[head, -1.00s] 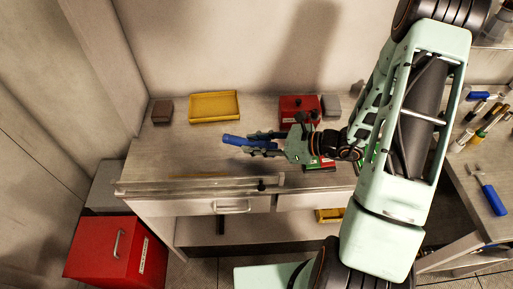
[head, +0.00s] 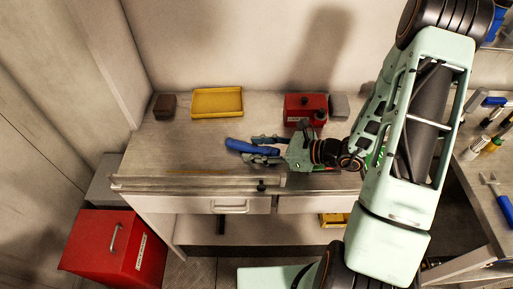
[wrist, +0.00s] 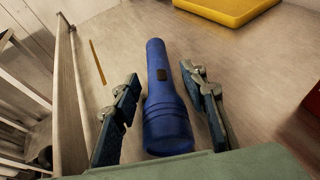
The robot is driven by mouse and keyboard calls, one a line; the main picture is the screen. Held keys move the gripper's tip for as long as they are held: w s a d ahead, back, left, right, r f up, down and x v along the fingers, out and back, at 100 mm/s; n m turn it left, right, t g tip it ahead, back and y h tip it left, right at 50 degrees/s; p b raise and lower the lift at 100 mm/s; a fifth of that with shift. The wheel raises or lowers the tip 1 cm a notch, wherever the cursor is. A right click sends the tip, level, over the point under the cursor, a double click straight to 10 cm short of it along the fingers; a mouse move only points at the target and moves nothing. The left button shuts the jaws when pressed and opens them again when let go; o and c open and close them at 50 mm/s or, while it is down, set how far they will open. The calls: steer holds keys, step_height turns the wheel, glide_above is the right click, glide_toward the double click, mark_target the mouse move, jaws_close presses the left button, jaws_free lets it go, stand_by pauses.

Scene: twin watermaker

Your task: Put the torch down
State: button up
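My gripper (wrist: 160,75) is open, with one finger on each side of the torch. A gap shows between the torch and each finger. The torch seems to rest on the worktop. The head view hides part of the torch behind the fingers.
A yellow tray (head: 217,103) and a brown block (head: 164,106) stand at the back left. A red box (head: 305,107) and a grey block (head: 339,105) stand behind my gripper. A raised rail (head: 190,183) runs along the front edge. The worktop left of the torch is clear.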

steer(key=shift+o, duration=0.2)
steer(key=shift+r, duration=0.25)
steer(key=v, duration=1.2)
steer(key=shift+f+b, duration=0.15)
steer(key=shift+b, duration=0.2)
